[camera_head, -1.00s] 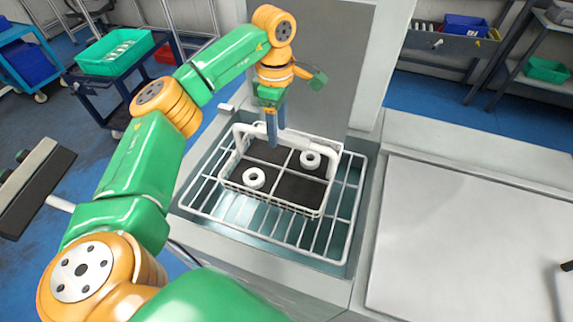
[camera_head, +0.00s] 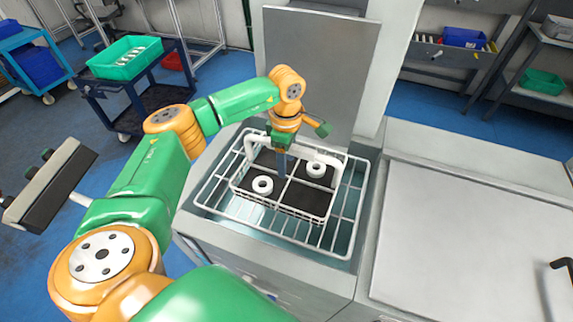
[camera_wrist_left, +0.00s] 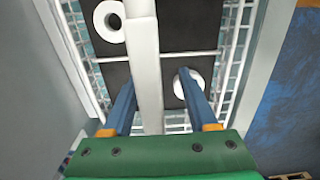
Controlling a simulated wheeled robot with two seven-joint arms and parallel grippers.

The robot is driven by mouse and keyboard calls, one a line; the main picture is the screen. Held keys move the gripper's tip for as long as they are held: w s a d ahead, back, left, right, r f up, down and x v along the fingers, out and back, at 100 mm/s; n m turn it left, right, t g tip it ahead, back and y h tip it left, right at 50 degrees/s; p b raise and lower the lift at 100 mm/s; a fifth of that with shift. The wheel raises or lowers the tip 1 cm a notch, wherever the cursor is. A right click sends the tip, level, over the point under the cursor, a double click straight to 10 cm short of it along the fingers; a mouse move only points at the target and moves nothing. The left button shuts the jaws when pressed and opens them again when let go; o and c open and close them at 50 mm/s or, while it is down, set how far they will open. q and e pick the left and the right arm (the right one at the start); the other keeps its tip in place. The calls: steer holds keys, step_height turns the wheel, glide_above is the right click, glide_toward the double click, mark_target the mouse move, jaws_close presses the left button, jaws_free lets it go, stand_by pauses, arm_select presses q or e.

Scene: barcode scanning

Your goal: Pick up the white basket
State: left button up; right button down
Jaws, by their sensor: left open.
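The white basket (camera_head: 318,154) is a wire basket with a thick white handle bar, standing on a wire rack in a sink-like basin. Two white rings (camera_head: 262,185) (camera_head: 316,170) lie on its dark bottom. My left gripper (camera_head: 282,168) points down at the basket's handle. In the left wrist view the handle (camera_wrist_left: 145,65) runs between the two blue fingers of the left gripper (camera_wrist_left: 158,90). The fingers are apart, one on each side of the bar, with gaps showing. My right gripper is not in view.
The wire rack (camera_head: 338,238) surrounds the basket inside the basin. A grey upright panel (camera_head: 318,60) stands behind it. A bare flat worktop (camera_head: 470,240) lies to the right. A cart with a green bin (camera_head: 125,58) stands at the back left.

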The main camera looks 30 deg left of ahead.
arm_select(q)
steer(key=shift+w+f, duration=0.15)
steer(key=shift+d, duration=0.1)
jaws_close()
stand_by(1.4)
